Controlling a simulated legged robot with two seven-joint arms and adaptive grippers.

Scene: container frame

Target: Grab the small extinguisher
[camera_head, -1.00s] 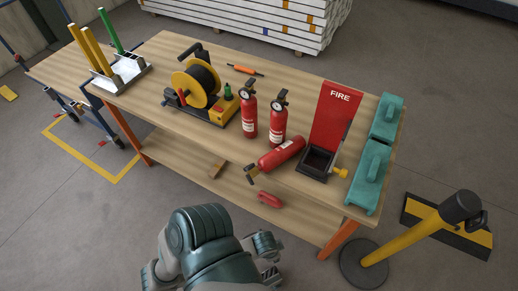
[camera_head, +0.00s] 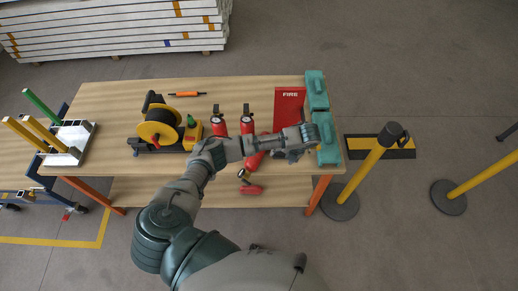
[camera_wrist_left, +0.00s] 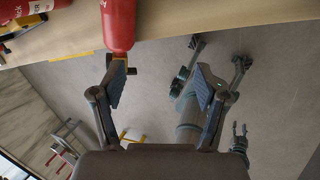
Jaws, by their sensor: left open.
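A red extinguisher (camera_head: 254,161) lies on its side near the front edge of the workbench, partly hidden behind my left arm. Two red extinguishers (camera_head: 219,126) (camera_head: 246,124) stand upright behind it. A smaller red object (camera_head: 250,189) lies low at the front, on the lower shelf. My left gripper (camera_head: 296,142) is over the right part of the bench, in front of the red FIRE box (camera_head: 289,105). In the left wrist view its fingers (camera_wrist_left: 160,85) are open and apart. A red cylinder (camera_wrist_left: 118,22) with a rounded end shows beyond the left-hand finger; contact cannot be told.
Teal cases (camera_head: 327,140) stand at the bench's right end. A yellow and black cable reel (camera_head: 160,127) is left of the upright extinguishers. An orange tool (camera_head: 187,94) lies at the back. A yellow post (camera_head: 365,170) stands right of the bench.

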